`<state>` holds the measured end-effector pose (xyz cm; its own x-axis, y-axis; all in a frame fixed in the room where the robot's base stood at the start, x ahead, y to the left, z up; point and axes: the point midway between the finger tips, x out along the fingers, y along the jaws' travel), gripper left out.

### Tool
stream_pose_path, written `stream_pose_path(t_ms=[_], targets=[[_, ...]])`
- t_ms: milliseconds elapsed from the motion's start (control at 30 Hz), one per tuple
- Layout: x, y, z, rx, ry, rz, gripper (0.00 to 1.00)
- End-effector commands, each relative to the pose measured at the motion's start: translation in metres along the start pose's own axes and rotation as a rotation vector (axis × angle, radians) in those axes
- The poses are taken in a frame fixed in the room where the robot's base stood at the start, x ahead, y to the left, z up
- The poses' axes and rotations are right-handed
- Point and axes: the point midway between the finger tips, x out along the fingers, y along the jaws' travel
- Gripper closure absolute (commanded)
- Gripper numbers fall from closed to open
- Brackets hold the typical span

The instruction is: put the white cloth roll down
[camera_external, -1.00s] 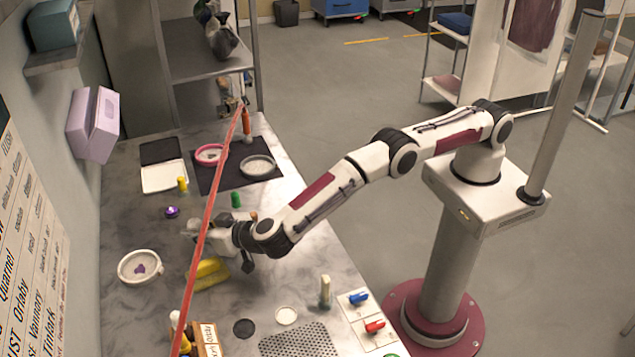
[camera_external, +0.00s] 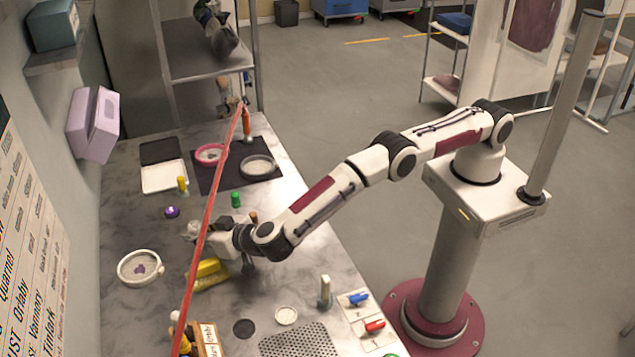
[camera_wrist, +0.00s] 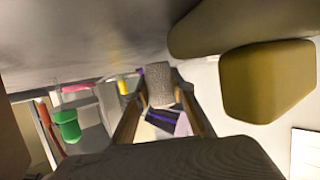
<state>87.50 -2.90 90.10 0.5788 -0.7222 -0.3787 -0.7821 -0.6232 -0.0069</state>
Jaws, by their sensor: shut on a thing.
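The white cloth roll (camera_wrist: 159,84) shows as a pale, textured cylinder between the fingers of my gripper (camera_wrist: 162,100) in the wrist view. My gripper is shut on it. In the external view my gripper (camera_external: 203,236) is low over the marble-look worktop (camera_external: 130,225), behind a red slanting bar. A pale end of the roll (camera_external: 190,231) shows there to the left of the bar, partly hidden. I cannot tell whether the roll touches the worktop.
Yellow blocks (camera_external: 212,280) lie close in front of my gripper. A white bowl (camera_external: 140,267) stands to the left, a purple item (camera_external: 172,212) behind it. A green cylinder (camera_external: 236,199) and a dark mat (camera_external: 232,178) with two rings lie farther back. Bare worktop shows between these.

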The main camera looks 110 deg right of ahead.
Motion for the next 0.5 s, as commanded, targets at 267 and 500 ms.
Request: stream_pose_path(t_ms=[267,500], targets=[[0.0032,0.0024,0.0121,-0.015,-0.011,0.004,0.60],[0.0034,0.0030,0.0136,-0.017,-0.013,0.006,0.60]])
